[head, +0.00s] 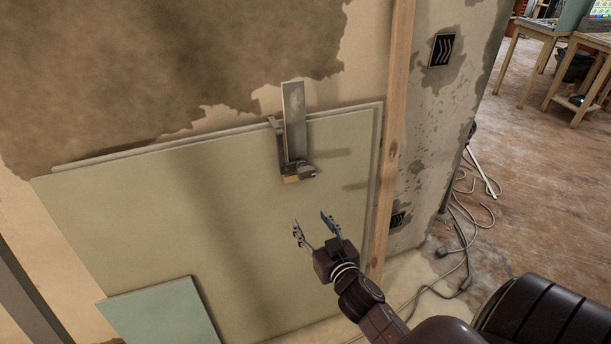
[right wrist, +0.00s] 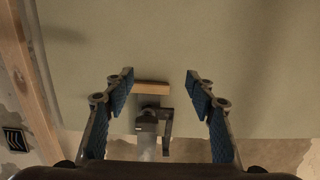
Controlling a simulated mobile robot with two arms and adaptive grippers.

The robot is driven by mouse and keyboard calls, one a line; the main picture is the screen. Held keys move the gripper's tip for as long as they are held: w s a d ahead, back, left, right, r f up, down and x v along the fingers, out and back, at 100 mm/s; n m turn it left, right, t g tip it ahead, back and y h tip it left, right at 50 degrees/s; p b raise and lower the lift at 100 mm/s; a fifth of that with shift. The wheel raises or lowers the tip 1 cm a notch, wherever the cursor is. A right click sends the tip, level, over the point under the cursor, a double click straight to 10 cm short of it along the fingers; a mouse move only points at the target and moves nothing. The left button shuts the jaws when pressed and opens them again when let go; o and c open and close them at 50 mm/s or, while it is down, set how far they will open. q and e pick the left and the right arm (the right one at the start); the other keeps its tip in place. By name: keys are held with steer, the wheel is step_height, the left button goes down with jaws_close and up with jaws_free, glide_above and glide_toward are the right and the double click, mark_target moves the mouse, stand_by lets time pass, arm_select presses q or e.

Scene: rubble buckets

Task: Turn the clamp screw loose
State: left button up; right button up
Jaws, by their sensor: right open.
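The clamp (head: 294,125) hangs over the top edge of the leaning boards (head: 190,190), with its flat metal bar upright. At its lower end is a small wooden piece (head: 291,179) and a dark part beside it; I cannot make out the screw clearly. My right gripper (head: 312,222) is open and empty, in front of the board, below and slightly right of the clamp. In the right wrist view the clamp (right wrist: 147,126) and its wooden piece (right wrist: 152,87) show between the two blue-padded fingers (right wrist: 160,85), apart from them. My left gripper is not in view.
A wooden stud (head: 393,140) stands just right of the boards. A pale green board piece (head: 162,314) leans at the lower left. A cable (head: 465,235) lies on the floor at right, and workbenches (head: 560,35) stand far back.

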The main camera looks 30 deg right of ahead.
steer(key=t, duration=0.2)
glide_toward(308, 176)
steer(key=w, duration=0.3)
steer(key=shift+m+h, duration=0.3)
steer(key=shift+h, duration=0.3)
steer(key=p+x, duration=0.1)
steer(key=x, duration=0.6)
steer(key=shift+w+d+f, duration=0.1)
steer(key=shift+f, duration=0.05)
steer(key=shift+w, duration=0.4)
steer(key=shift+d, duration=0.1)
steer(key=c, duration=1.2)
